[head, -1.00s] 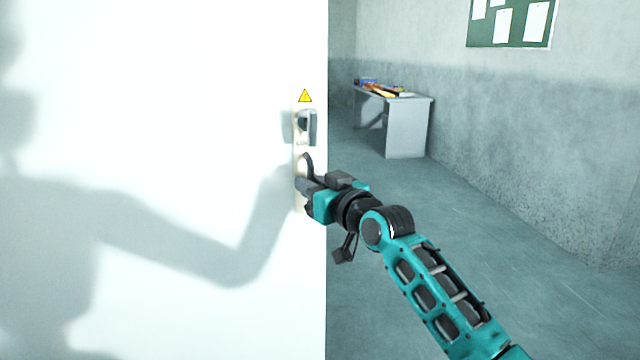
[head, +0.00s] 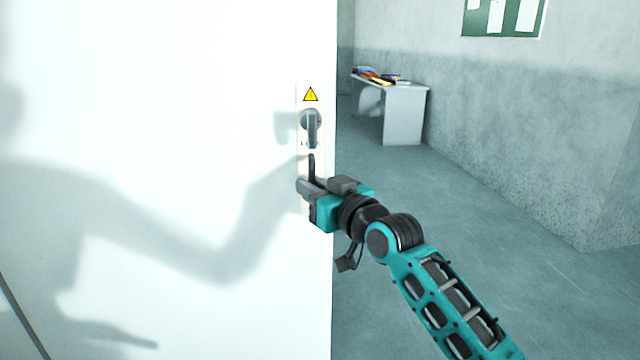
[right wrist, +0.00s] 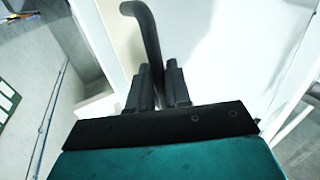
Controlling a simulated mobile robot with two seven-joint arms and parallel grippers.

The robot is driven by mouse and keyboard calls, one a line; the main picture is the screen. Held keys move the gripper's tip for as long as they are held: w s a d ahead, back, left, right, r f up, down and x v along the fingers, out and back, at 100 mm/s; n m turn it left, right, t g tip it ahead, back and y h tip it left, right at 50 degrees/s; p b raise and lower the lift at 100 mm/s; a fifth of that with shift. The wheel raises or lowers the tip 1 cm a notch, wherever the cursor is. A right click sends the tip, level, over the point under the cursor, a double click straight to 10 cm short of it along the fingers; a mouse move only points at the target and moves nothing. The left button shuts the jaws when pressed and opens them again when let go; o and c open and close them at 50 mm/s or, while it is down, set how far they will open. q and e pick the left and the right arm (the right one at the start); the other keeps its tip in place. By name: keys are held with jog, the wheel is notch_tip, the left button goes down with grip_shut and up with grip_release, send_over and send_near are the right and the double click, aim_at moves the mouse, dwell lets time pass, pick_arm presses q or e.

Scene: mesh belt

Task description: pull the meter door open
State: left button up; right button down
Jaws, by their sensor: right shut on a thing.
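The meter door (head: 180,110) is a large white panel filling the left half of the head view. Near its right edge is a pale plate with a yellow warning triangle (head: 310,95), a dark upper latch (head: 312,125) and a dark curved handle (head: 311,165) below it. My right gripper (head: 304,187) is shut on this handle at its lower part. In the right wrist view, the handle (right wrist: 146,35) rises from between the two dark fingers (right wrist: 160,85), with the white door behind. The fingers partly hide the handle's grip. My left gripper is out of view.
Beyond the door's right edge is open grey floor (head: 450,230). A grey desk (head: 404,115) with several items on top stands at the back against a wall (head: 540,120). A green notice board (head: 500,15) hangs above. A thin dark line (head: 20,315) crosses the lower left.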

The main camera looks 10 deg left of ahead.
jog(key=shift+s+a, duration=0.1)
jog(key=shift+s, duration=0.35)
jog(key=c, duration=1.2)
grip_release()
jog(key=shift+a, duration=0.1)
jog(key=shift+c, duration=0.2)
jog(key=v, duration=1.3)
jog(key=shift+w, duration=0.1)
